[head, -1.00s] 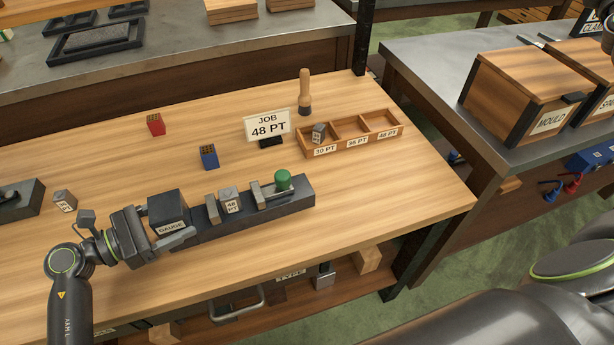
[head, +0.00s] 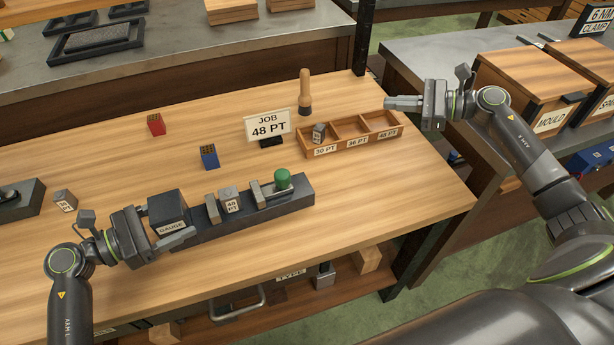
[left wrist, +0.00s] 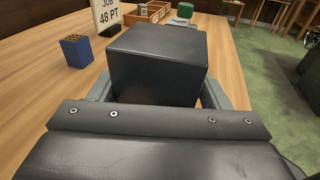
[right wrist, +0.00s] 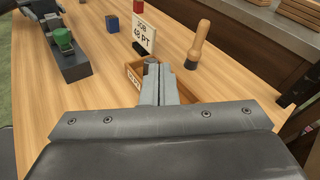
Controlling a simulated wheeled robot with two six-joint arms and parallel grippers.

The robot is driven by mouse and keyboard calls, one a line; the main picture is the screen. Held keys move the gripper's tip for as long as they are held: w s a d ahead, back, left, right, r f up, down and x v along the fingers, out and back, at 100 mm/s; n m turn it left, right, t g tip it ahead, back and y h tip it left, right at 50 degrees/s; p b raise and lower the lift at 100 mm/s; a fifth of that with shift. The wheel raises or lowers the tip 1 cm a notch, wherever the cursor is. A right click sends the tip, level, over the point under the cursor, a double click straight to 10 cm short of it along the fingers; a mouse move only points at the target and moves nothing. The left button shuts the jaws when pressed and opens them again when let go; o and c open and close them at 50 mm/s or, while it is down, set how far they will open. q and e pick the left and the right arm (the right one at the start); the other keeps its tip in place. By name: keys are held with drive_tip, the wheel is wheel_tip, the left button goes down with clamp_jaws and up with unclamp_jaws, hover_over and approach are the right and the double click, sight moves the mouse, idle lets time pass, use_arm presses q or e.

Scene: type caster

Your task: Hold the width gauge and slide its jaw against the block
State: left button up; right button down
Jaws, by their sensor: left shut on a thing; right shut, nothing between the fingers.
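The width gauge (head: 243,214) is a long dark bar on the wooden bench, with a big dark block labelled GAUGE (head: 168,211) at its left end. My left gripper (head: 178,240) is shut on that end block, which fills its fingers in the left wrist view (left wrist: 158,65). A grey type block labelled 48 PT (head: 230,202) sits on the bar, just right of a fixed upright jaw (head: 212,208). The sliding jaw (head: 258,195) with a green knob (head: 283,180) stands right of the block, apart from it. My right gripper (head: 388,103) is shut and empty above the tray's right end.
A three-compartment wooden tray (head: 352,135) holds a grey block (head: 319,133) in its 30 PT compartment. A JOB 48 PT sign (head: 268,126), a wooden-handled tool (head: 305,95), a blue block (head: 209,156) and a red block (head: 156,124) stand behind the gauge. The bench right of the gauge is clear.

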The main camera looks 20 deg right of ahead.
sight(286, 184)
drive_tip(key=s+a+f+g+y, duration=0.1)
drive_tip(key=s+a+f, duration=0.1)
drive_tip(key=s+a, duration=0.1)
drive_tip(key=s+a+f+n+g+y, duration=0.1)
drive_tip(key=s+a+f+g+y, duration=0.1)
drive_tip(key=s+a+f, duration=0.1)
drive_tip(key=s+a+f+n+g+y, duration=0.1)
drive_tip(key=s+a+f+g+y, duration=0.1)
drive_tip(key=s+a, duration=0.2)
drive_tip(key=shift+s+f, duration=0.25)
drive_tip(key=shift+s, duration=0.05)
drive_tip(key=shift+s+a, duration=0.1)
drive_tip(key=shift+a, duration=0.25)
drive_tip(key=x, duration=1.3)
drive_tip(key=shift+a, duration=0.25)
drive_tip(key=shift+s+a, duration=0.1)
drive_tip(key=shift+a, duration=1.55)
drive_tip(key=shift+d, duration=0.1)
drive_tip(key=v, duration=1.4)
